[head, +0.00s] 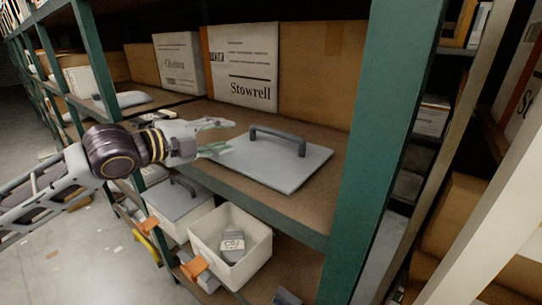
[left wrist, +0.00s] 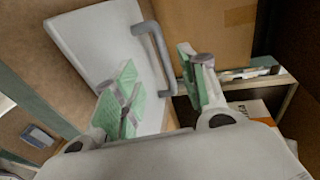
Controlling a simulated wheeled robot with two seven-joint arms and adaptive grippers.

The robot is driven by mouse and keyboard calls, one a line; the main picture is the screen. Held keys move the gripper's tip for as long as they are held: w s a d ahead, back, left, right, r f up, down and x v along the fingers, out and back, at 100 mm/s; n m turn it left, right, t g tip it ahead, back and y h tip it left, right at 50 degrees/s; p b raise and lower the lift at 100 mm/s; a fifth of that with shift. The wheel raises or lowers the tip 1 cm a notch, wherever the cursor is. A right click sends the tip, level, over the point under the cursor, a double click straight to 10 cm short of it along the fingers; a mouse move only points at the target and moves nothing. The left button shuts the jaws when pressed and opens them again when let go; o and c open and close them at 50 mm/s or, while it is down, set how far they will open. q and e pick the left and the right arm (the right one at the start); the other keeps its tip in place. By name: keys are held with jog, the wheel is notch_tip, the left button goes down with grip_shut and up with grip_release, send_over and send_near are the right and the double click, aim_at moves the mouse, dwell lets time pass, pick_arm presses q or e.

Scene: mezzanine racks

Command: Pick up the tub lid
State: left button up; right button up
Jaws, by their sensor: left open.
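The tub lid (head: 272,163) is a flat grey-white panel with a dark grey bar handle (head: 280,137), lying flat on the brown shelf. My left gripper (head: 222,136) is open and empty at the lid's left side, its green-padded fingers close to the handle's near end. In the left wrist view my gripper (left wrist: 158,88) has its fingers spread, with the lid (left wrist: 95,45) and its handle (left wrist: 155,50) beyond them. I cannot tell whether a finger touches the lid. My right gripper is not in view.
Cardboard boxes, one marked Stowrell (head: 243,65), stand behind the lid. A green rack post (head: 372,130) rises on the right. Below, an open white tub (head: 258,247) holds a small grey box, beside another tub with a grey lid (head: 178,199).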

aim_at(261, 130)
pick_arm(q)
jog(key=shift+w+d, duration=0.1)
jog(key=shift+x, duration=2.15)
jog(key=shift+p+x, duration=0.3)
jog(key=shift+x, duration=1.25)
jog(key=shift+w+d+f, duration=0.1)
jog(key=shift+w+d, duration=0.15)
jog(key=shift+w, duration=0.05)
jog(key=shift+w, duration=0.1)
